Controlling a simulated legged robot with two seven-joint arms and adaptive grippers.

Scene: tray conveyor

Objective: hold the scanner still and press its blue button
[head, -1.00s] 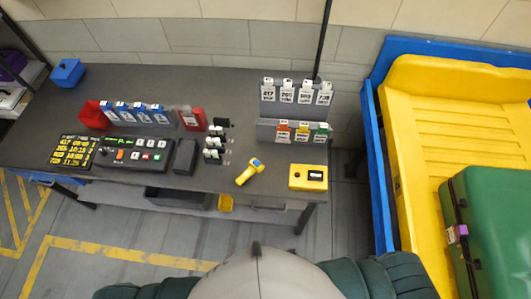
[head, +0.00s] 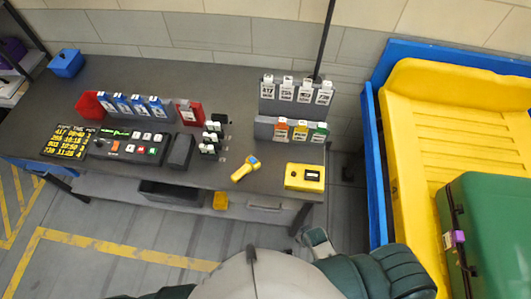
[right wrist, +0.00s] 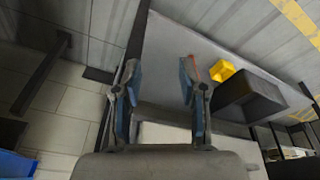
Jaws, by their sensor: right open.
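The yellow scanner (head: 243,171) lies on the grey table near its front edge, with a blue patch at its upper end. Its button is too small to make out clearly. My right gripper (head: 319,241) shows partly in the head view, in front of and below the table's right front corner, apart from the scanner. In the right wrist view my right gripper (right wrist: 158,82) is open with nothing between its fingers. The scanner is not seen in that view. My left gripper is not in view.
A yellow box (head: 305,177) with a dark display sits right of the scanner. A black control panel (head: 134,146) and tag racks (head: 291,131) stand on the table. A yellow tray in a blue frame (head: 370,150) holds a green suitcase (head: 490,235) at right.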

